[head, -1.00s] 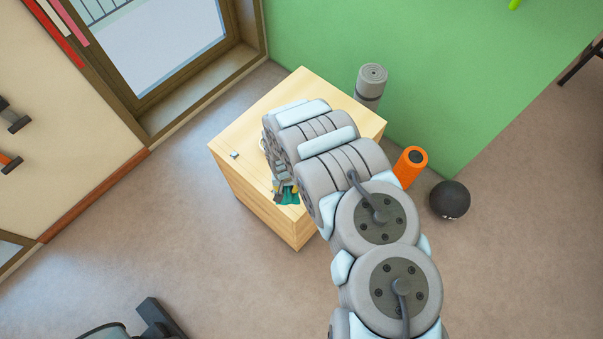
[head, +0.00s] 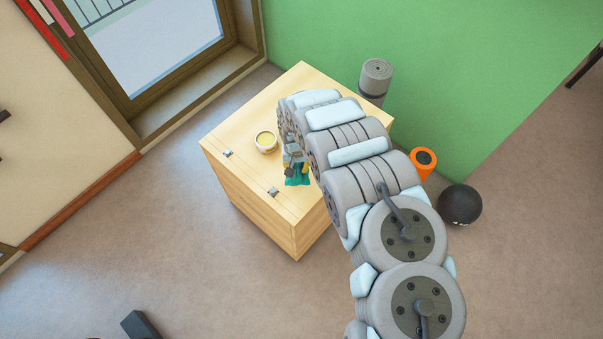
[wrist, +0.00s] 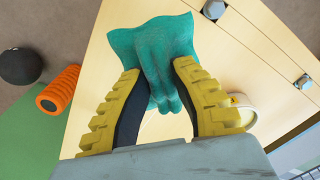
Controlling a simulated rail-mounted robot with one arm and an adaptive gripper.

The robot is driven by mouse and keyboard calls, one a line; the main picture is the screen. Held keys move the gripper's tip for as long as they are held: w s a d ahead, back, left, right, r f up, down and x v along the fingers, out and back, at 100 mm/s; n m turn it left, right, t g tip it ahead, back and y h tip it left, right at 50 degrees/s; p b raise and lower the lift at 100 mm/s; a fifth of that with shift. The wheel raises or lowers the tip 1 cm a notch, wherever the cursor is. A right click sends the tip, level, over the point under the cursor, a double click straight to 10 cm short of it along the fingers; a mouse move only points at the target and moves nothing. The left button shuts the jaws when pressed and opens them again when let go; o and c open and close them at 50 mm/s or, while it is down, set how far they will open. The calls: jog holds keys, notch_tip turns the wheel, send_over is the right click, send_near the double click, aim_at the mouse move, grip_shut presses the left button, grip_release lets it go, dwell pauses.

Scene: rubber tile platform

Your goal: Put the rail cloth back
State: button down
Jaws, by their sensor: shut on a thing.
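The teal cloth (wrist: 152,45) is bunched between the yellow-and-black fingers of my gripper (wrist: 158,88) in the wrist view. My gripper is shut on it, and its loose part spreads out beyond the fingertips. In the head view the cloth (head: 297,180) shows under my gripper (head: 294,165), over the front part of the wooden box top. I cannot tell whether the cloth touches the wood. No rail for the cloth can be made out.
The wooden box (head: 240,120) has small metal fittings (head: 273,191) along its front edge. A round yellow-and-white container (head: 265,141) stands on top. An orange roller (head: 424,160), a black ball (head: 460,204) and a rolled grey mat (head: 376,78) stand beside the box.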

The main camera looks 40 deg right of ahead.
jog(key=d+f+b, duration=0.1)
jog(key=b, duration=0.1)
jog(key=w+d+f+b, duration=0.1)
jog(key=f+b, duration=0.1)
jog(key=d+f+b, duration=0.1)
jog(key=b, duration=0.1)
jog(key=shift+w+f, duration=0.25)
jog(key=shift+f, duration=0.1)
jog(key=shift+w+d+b, duration=0.1)
jog(key=shift+d+b, duration=0.1)
jog(key=shift+b, duration=0.2)
jog(key=shift+w+d+f+b, duration=0.1)
jog(key=shift+f+b, duration=0.1)
jog(key=shift+b, duration=0.15)
jog(key=shift+d+f+b, duration=0.15)
jog(key=shift+f+b, duration=0.15)
jog(key=shift+b, duration=0.15)
notch_tip(320, 180, down, 2)
jog(key=b, duration=0.3)
jog(key=shift+f, duration=0.25)
jog(key=shift+f, duration=0.1)
jog(key=c, duration=1)
grip_release()
jog(key=shift+c, duration=0.2)
